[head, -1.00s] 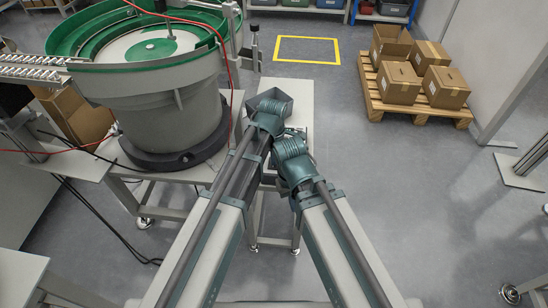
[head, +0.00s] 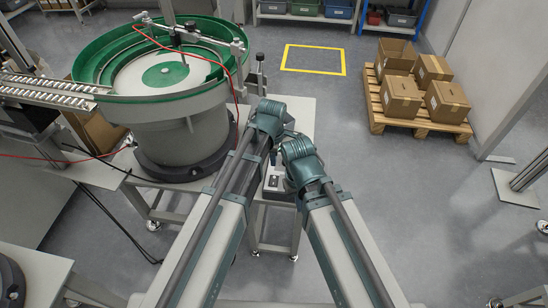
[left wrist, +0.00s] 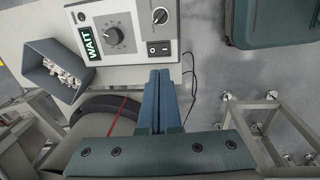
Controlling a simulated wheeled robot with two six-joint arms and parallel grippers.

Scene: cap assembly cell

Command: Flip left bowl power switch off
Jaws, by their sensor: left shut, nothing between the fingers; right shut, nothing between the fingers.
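Part of the box (head: 276,182) shows between the arms. The green-rimmed feeder bowl (head: 187,138) stands at left.
A grey bin of small parts (left wrist: 58,68) sits beside the box in the left wrist view. A cable (left wrist: 190,85) hangs at the box's right. A pallet (head: 421,122) with cartons stands at the back right. Floor to the right is mostly open.

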